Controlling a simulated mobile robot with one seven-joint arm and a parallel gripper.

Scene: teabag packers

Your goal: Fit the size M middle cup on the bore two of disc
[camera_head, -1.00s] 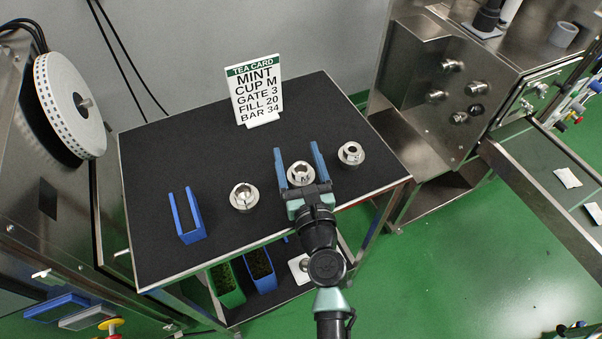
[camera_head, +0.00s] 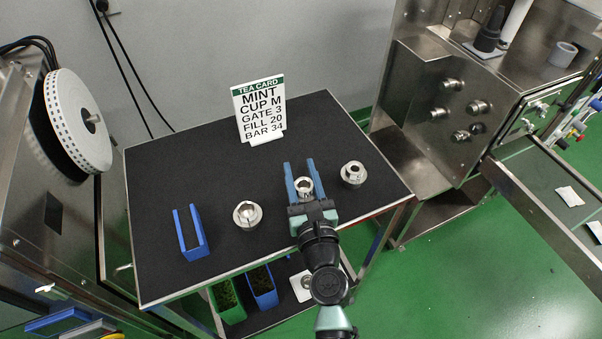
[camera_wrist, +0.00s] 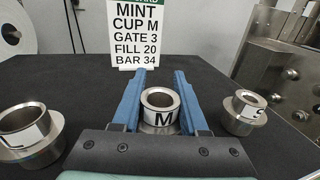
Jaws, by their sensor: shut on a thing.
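The size M cup is a silver ring with a black M on a white label. It stands upright between the two blue fingers of my gripper (camera_head: 300,168), which is shut on it. The middle cup (camera_head: 305,185) also shows in the wrist view (camera_wrist: 160,98), where the fingers flank its sides. It is on or just above the black tabletop; I cannot tell which. The L cup (camera_head: 247,214) stands to its left and the S cup (camera_head: 353,173) to its right, both apart from the gripper. I cannot make out the disc or its bore two in these views.
A blue U-shaped holder (camera_head: 190,233) is on the left of the black table (camera_head: 200,165). A tea card (camera_head: 260,110) stands at the back. A steel machine (camera_head: 435,85) with round fittings and a conveyor (camera_head: 540,180) are to the right. Bins (camera_head: 262,286) sit underneath.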

